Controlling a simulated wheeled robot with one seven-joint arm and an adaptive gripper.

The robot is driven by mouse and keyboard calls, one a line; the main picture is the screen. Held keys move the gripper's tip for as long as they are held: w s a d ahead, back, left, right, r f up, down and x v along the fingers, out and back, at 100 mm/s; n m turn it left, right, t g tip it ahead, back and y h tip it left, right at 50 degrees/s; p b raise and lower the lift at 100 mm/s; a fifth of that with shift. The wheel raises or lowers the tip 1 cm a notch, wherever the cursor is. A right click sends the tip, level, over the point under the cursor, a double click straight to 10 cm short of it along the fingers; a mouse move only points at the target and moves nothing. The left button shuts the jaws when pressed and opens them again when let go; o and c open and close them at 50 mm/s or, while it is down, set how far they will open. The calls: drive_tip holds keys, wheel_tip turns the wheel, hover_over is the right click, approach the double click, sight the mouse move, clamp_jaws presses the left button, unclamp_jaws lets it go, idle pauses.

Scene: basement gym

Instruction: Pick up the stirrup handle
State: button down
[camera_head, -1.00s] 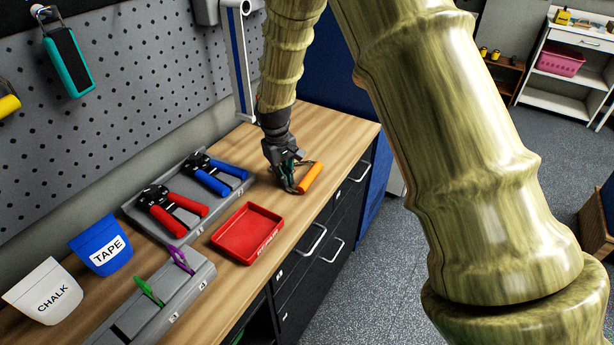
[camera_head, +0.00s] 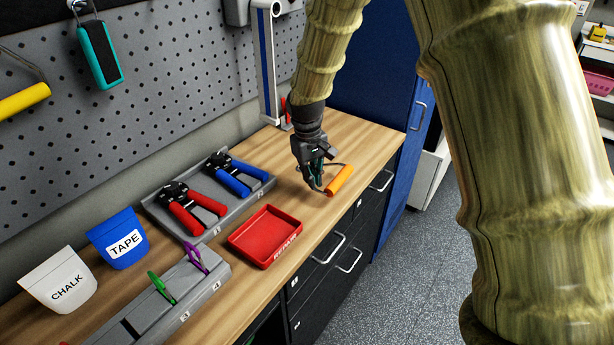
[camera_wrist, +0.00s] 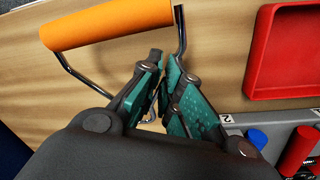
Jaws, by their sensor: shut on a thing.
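The stirrup handle has an orange grip (camera_head: 340,180) on a bent metal frame, at the right end of the wooden workbench. In the wrist view its orange grip (camera_wrist: 105,24) lies at the upper left, with its metal frame running down to my fingers. My gripper (camera_head: 318,184) points down and is shut on the stirrup handle by its metal frame; in the wrist view the green-padded fingers (camera_wrist: 162,75) are close together. The exact contact is partly hidden between the fingers. I cannot tell whether the handle is touching the bench or slightly above it.
A red tray labelled REPAIR (camera_head: 235,242) lies left of the handle. Behind it, a grey rack (camera_head: 160,218) holds red and blue hand grippers. TAPE (camera_head: 122,262) and CHALK (camera_head: 38,285) bins stand left. A yellow-gripped handle (camera_head: 24,102) hangs on the pegboard.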

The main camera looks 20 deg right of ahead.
drive_tip(key=s+d+r+b, duration=0.1)
drive_tip(key=s+d+b, duration=0.1)
drive_tip(key=s, duration=1)
drive_tip(key=shift+d, duration=0.8)
drive_tip(key=shift+r, duration=0.1)
